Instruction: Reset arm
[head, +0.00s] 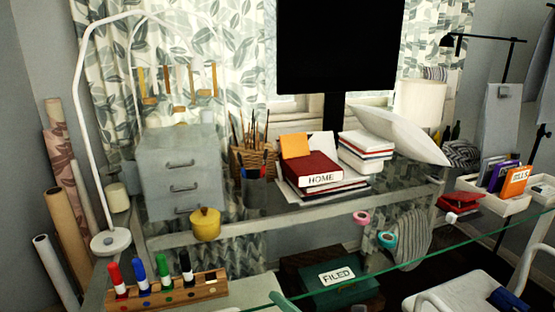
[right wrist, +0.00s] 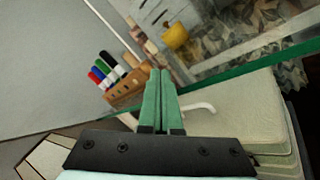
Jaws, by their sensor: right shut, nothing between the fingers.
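My right gripper (right wrist: 160,74) shows in the right wrist view with its two green fingers pressed together and nothing between them. In the head view, only a green tip of the right gripper (head: 282,301) shows at the bottom edge, right of the wooden marker rack (head: 210,287). In the wrist view, the rack (right wrist: 126,90) with red, blue, green and black markers lies just beyond and left of the fingertips. My left gripper is in neither view.
A glass desk edge (head: 470,236) crosses the right side. Behind stand a grey drawer unit (head: 178,172), a yellow pot (head: 206,224), a red HOME book (head: 312,174) and a dark monitor (head: 338,45). A white lamp (head: 110,241) stands left. A green FILED box (head: 340,292) sits lower.

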